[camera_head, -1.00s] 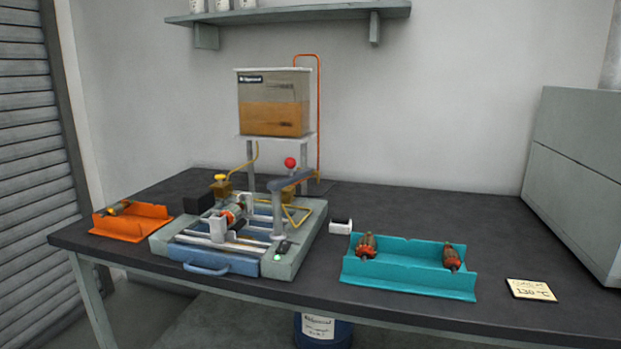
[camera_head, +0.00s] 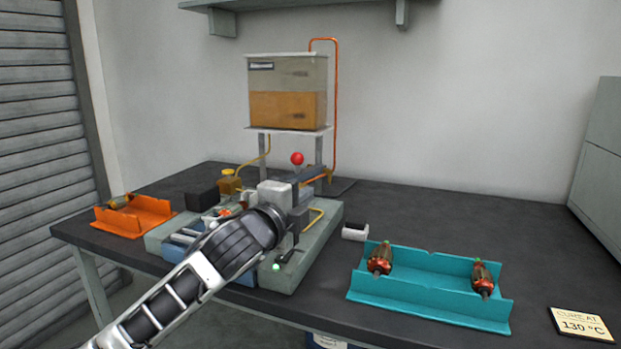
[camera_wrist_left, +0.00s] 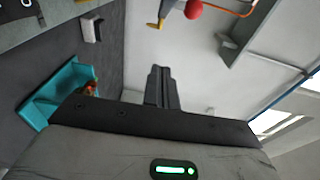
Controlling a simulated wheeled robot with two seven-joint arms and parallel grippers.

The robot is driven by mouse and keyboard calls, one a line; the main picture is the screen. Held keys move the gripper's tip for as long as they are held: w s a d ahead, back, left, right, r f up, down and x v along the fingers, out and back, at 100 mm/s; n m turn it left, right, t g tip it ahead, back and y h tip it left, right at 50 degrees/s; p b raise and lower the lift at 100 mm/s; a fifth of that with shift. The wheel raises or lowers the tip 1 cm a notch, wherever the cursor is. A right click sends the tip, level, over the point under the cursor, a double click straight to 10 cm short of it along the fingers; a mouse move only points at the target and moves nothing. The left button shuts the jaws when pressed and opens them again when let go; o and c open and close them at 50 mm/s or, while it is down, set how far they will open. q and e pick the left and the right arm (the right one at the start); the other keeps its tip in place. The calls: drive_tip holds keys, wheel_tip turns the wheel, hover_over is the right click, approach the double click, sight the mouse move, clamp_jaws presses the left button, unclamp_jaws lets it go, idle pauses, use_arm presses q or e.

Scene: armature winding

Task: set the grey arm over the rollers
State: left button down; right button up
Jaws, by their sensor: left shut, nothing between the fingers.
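The grey arm (camera_head: 314,174) is a blue-grey bar high on the right side of the winding machine, by the red ball (camera_head: 297,158). My left gripper (camera_head: 301,196) is just in front of and below it, over the machine. I cannot tell whether they touch. In the left wrist view my left gripper (camera_wrist_left: 161,73) shows its fingers shut together with nothing between them; the red ball (camera_wrist_left: 193,8) is at the top edge. The rollers are mostly hidden behind my left forearm in the head view. My right gripper is not in view.
An orange tray (camera_head: 130,222) with one armature stands left. A teal tray (camera_head: 430,298) with two armatures stands right, near a small white block (camera_head: 355,232). A tank (camera_head: 288,95) on a stand is behind the machine. The table's back right is clear.

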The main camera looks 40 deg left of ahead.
use_arm(q)
drive_tip(key=w+a+p, duration=0.1)
drive_tip(key=w+a, duration=0.4)
drive_tip(key=w, duration=0.4)
drive_tip(key=shift+w, duration=0.35)
